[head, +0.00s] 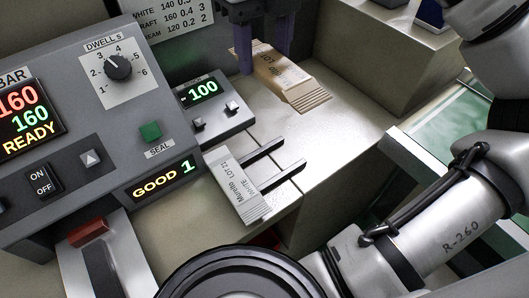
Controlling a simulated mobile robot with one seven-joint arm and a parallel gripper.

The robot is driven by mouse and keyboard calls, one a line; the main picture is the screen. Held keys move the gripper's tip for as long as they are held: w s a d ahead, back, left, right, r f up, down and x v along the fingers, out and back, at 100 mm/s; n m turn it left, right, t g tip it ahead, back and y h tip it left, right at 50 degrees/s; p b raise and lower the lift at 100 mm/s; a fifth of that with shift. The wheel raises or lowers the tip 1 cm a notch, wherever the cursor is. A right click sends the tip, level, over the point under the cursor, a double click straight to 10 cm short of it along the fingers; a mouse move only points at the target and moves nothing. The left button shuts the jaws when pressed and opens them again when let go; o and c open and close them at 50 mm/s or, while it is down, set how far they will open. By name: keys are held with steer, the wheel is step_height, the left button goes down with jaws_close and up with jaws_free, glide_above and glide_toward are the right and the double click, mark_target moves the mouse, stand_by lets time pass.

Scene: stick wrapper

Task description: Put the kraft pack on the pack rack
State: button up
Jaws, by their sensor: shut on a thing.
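The kraft pack (294,87) is a tan packet with a crimped pale end and a printed LOT label, at the upper middle of the head view. My gripper (264,62) has its dark fingers on either side of the pack and is shut on it. The pack is over the light counter; I cannot tell whether it touches it. Two dark parallel rails (287,173) stick out at the counter's front, and they look like the pack rack. A white pack (235,188), marked WHITE, lies at their left end. The fingers hide part of the kraft pack.
The sealer panel (105,120), with lit displays reading READY and GOOD 1, fills the left. A small box (208,105) showing -100 stands between it and the kraft pack. Bare counter (345,125) lies right of the pack. A raised block (385,50) stands at the back right.

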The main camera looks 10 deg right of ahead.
step_height(320, 180, down, 20)
steer(key=b, duration=0.2)
steer(key=shift+r+b, duration=0.15)
steer(key=shift+b, duration=0.2)
steer(key=o, duration=1)
step_height(320, 180, up, 12)
steer(key=shift+r+p, duration=0.1)
steer(key=shift+p, duration=0.5)
